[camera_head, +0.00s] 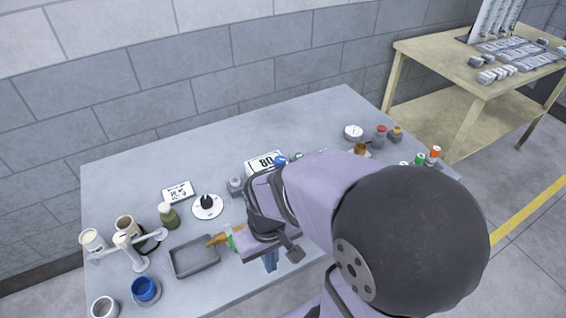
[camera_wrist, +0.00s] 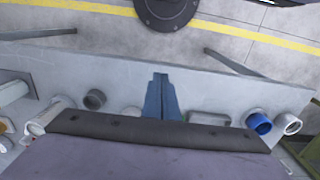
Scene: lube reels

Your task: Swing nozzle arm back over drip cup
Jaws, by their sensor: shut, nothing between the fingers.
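The white nozzle arm (camera_head: 110,249) is a horizontal bar on a white post at the left of the table in the head view. Its ends point left and back right. Several cups stand around it: a cream one (camera_head: 92,239), a tan one (camera_head: 125,225), a blue one (camera_head: 145,289) and a grey-white one (camera_head: 104,308). I cannot tell which is the drip cup. My gripper (camera_head: 270,261) is right of the grey tray, well away from the nozzle arm. In the wrist view its blue fingers (camera_wrist: 160,77) are together and empty. My arm hides part of the table.
A grey tray (camera_head: 194,260) with a brown-handled tool at its edge lies between my gripper and the nozzle arm. A sign (camera_head: 264,163) and several small bottles are farther back and right.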

